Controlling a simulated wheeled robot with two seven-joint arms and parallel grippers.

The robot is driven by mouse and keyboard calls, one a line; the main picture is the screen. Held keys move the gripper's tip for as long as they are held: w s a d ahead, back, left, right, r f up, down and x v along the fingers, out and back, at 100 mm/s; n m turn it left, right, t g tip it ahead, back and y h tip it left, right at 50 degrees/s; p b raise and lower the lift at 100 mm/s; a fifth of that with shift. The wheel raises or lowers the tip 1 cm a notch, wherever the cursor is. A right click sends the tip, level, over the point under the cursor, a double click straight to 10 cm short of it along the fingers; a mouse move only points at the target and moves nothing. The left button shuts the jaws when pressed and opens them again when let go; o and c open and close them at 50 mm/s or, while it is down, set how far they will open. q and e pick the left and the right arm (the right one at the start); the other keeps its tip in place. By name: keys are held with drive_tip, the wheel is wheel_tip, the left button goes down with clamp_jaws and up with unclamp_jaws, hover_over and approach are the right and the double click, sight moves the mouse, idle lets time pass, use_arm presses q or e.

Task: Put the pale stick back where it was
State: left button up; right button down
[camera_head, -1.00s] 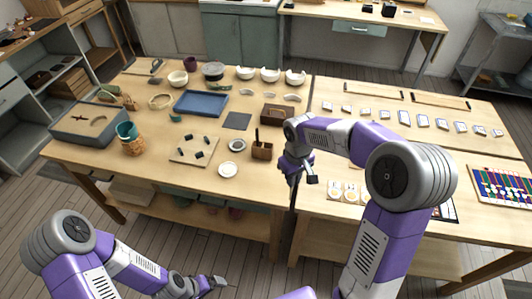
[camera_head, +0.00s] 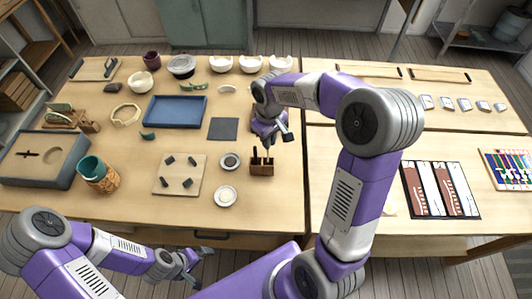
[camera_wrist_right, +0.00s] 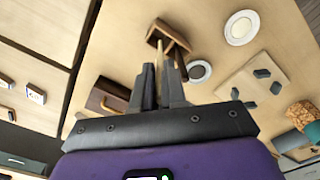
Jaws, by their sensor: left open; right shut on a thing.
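My right gripper (camera_head: 285,136) is above the table, just behind and right of a small brown wooden holder (camera_head: 262,169) with dark upright sticks in it. In the right wrist view my right gripper (camera_wrist_right: 163,88) is shut on a thin pale stick (camera_wrist_right: 160,52), which sticks out between the fingertips toward the holder (camera_wrist_right: 176,40). The stick's far end overlaps the holder in that view; I cannot tell whether it touches it or is inside. My left gripper (camera_head: 197,268) is open and empty, low in front of the table's front edge.
Near the holder are a small dark-filled dish (camera_head: 230,161), a white dish (camera_head: 225,196), a board with dark pieces (camera_head: 180,174) and a dark square mat (camera_head: 223,129). A blue tray (camera_head: 174,111) lies further back. Bowls line the far edge. The table right of the holder is clear.

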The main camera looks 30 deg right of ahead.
drive_tip(key=shift+f+b, duration=0.6)
drive_tip(key=shift+f, duration=2.45)
drive_tip(key=shift+f, duration=0.15)
drive_tip(key=c, duration=1.2)
unclamp_jaws()
drive_tip(key=shift+w+r, duration=0.1)
drive_tip(key=shift+r, duration=0.25)
wheel_tip(320, 180, up, 12)
drive_tip(key=p, duration=0.2)
drive_tip(key=shift+f+p, duration=0.2)
drive_tip(key=shift+p, duration=0.1)
